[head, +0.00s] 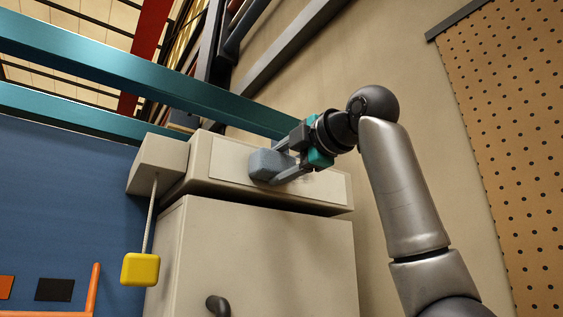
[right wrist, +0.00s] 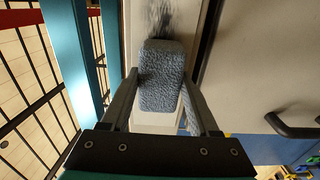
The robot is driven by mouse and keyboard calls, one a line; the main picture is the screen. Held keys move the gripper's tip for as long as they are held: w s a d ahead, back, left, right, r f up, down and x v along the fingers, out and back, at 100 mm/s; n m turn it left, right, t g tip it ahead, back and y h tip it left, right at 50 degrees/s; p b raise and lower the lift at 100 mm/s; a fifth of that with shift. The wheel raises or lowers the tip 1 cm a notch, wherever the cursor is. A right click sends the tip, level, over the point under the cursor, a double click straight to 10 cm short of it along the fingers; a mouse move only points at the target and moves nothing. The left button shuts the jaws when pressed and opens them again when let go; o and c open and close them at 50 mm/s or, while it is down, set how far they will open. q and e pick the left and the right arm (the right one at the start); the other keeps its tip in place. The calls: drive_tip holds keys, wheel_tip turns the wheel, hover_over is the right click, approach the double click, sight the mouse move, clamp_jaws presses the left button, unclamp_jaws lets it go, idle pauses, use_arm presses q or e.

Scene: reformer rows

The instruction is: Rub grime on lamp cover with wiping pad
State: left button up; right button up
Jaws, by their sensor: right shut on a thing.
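The wiping pad (head: 264,164) is a blue-grey rough block. My right gripper (head: 283,165) is shut on it and holds it at the front of the lamp cover (head: 222,160), a pale flat panel on the box above the cabinet. In the right wrist view the pad (right wrist: 162,75) sits between both fingers. Dark streaky grime (right wrist: 163,14) shows on the panel just beyond the pad. In the head view a faint grey smudge shows right of the gripper. Whether the pad touches the panel is hard to tell. My left gripper is not in view.
A beige cabinet (head: 255,260) with a dark handle (head: 217,305) stands below the panel. A yellow block (head: 140,270) hangs on a rod at the left. Teal beams (head: 150,82) cross above. A perforated board (head: 515,120) is at the right.

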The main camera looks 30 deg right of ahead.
drive_tip(key=shift+d, duration=0.15)
drive_tip(key=shift+d, duration=1.6)
drive_tip(key=shift+w+d, duration=0.2)
drive_tip(key=shift+d, duration=1.5)
drive_tip(key=shift+w+d, duration=0.15)
drive_tip(key=shift+d, duration=1.5)
drive_tip(key=shift+w+d, duration=0.2)
drive_tip(key=shift+d, duration=1.5)
drive_tip(key=shift+a, duration=0.2)
drive_tip(key=shift+a+f, duration=0.1)
drive_tip(key=shift+a, duration=0.2)
drive_tip(key=shift+s+a+b, duration=0.15)
drive_tip(key=shift+a+b, duration=0.3)
drive_tip(key=shift+a, duration=1.7)
drive_tip(key=shift+s+a+b, duration=0.2)
drive_tip(key=shift+a+b, duration=0.3)
drive_tip(key=shift+a, duration=1.6)
drive_tip(key=shift+s+a+b, duration=0.15)
drive_tip(key=shift+a+b, duration=0.3)
drive_tip(key=shift+a, duration=1.7)
